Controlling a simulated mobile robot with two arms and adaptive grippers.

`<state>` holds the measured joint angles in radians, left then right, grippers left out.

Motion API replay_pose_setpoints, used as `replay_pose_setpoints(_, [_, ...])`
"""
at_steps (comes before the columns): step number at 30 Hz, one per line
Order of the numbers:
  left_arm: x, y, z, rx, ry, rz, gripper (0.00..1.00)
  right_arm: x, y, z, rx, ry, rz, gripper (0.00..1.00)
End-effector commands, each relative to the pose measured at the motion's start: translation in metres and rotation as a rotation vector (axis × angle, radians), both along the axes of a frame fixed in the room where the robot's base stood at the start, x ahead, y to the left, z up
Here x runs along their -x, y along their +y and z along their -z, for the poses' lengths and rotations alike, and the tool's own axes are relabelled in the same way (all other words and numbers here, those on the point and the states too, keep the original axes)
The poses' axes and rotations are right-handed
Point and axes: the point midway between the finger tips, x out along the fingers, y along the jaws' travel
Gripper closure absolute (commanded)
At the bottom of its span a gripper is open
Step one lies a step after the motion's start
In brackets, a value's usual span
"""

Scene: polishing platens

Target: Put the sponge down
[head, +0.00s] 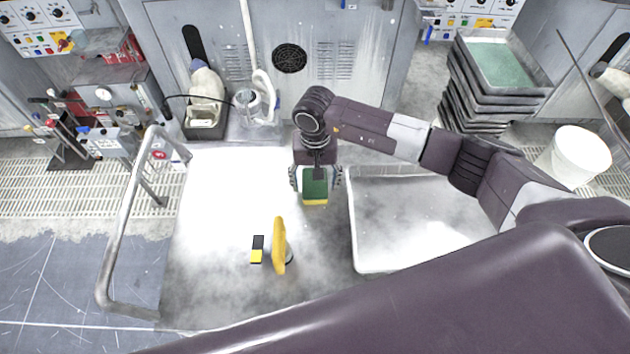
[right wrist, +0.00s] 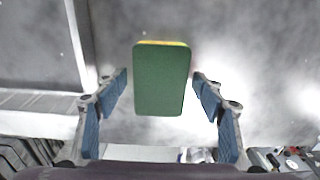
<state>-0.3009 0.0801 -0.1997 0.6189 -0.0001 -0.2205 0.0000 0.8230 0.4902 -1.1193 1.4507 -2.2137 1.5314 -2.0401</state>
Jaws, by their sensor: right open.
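The sponge (head: 315,187) is green on top with a yellow layer below. It lies on the bright metal worktop near its back edge, left of the shallow white tray. My right gripper (head: 315,178) is over the sponge from the back, with a finger on each side. In the right wrist view the sponge (right wrist: 161,80) sits between the blue-padded fingers of the right gripper (right wrist: 160,85). Both pads stand apart from the sponge with gaps, so the gripper is open. My left gripper is not in view.
A yellow disc-shaped pad (head: 279,246) stands on edge near a small black and yellow block (head: 257,249). The white tray (head: 354,235) is to the right. A metal rail (head: 125,215) bounds the left side. A bottle (head: 205,85) and clear jug (head: 249,103) stand behind.

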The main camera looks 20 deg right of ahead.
Motion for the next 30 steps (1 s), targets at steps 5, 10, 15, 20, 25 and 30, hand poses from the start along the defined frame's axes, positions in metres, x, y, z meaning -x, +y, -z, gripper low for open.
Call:
replay_pose_setpoints(5, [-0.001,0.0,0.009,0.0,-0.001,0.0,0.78,-0.002,0.0,-0.022,0.0,-0.006,-0.003,0.37])
replay_pose_setpoints(10, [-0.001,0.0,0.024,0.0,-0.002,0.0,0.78,-0.003,0.0,-0.059,-0.001,-0.009,-0.002,0.37])
replay_pose_setpoints(15, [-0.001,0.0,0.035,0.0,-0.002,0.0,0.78,-0.002,0.0,-0.093,0.0,-0.005,-0.001,0.37])
replay_pose_setpoints(20, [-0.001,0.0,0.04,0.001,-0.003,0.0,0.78,-0.001,0.0,-0.114,0.0,-0.002,0.0,0.37])
replay_pose_setpoints(25, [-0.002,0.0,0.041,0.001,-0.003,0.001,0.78,0.0,0.0,-0.122,0.001,-0.001,0.0,0.37])
replay_pose_setpoints(30, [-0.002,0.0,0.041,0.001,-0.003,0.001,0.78,0.0,0.0,-0.122,0.0,0.0,0.0,0.37])
